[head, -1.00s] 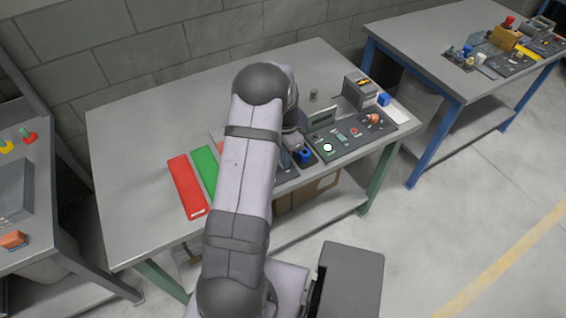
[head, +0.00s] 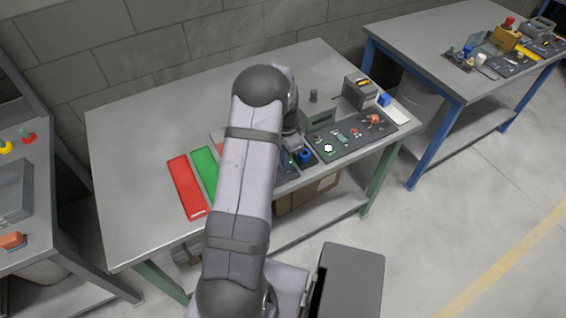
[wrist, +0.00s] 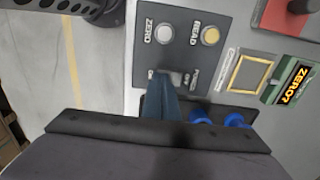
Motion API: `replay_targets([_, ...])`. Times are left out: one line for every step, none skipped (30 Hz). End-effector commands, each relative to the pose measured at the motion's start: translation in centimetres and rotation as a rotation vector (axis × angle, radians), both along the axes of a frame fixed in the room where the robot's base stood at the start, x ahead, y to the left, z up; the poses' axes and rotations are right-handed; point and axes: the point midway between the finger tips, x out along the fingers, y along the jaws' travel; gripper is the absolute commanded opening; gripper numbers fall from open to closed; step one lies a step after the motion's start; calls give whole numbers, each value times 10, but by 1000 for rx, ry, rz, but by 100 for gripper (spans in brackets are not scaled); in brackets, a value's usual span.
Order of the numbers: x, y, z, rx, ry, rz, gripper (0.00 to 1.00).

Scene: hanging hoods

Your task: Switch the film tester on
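In the wrist view, the dark control panel (wrist: 185,35) has a white ZERO button (wrist: 166,34), a yellow READ button (wrist: 210,36) and a grey power switch (wrist: 170,78) marked ON and OFF. A small display (wrist: 297,84) at the right is lit and reads "ZERO?". My gripper (wrist: 168,82) has its blue-grey fingers together, with the tips right at the power switch. They partly cover it, so I cannot tell its position or whether they touch it. In the head view, my arm hides the gripper and most of this panel.
Blue knobs (wrist: 235,120) stand beside my fingers in the wrist view. On the bench (head: 130,150) lie a red board (head: 187,187) and a green board (head: 205,170). The bench's left part is clear.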

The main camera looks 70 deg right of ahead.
Motion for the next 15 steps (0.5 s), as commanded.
replay_targets([0,0,5,0,0,0,0])
replay_targets([0,0,7,-1,-1,0,0])
replay_targets([0,0,10,-1,0,0,0])
replay_targets([0,0,12,-1,0,0,0])
replay_targets([0,0,14,-1,0,0,0])
replay_targets([0,0,17,-1,0,0,0])
replay_targets([0,0,19,-1,0,0,0])
replay_targets([0,0,22,-1,0,0,0])
replay_targets([0,0,24,-1,0,0,0])
replay_targets([0,0,27,-1,0,0,0])
replay_targets([0,0,29,-1,0,0,0])
replay_targets([0,0,32,0,0,0,0])
replay_targets([0,0,34,0,0,0,0])
replay_targets([0,0,36,0,0,0,0])
replay_targets([0,0,39,0,0,0,0])
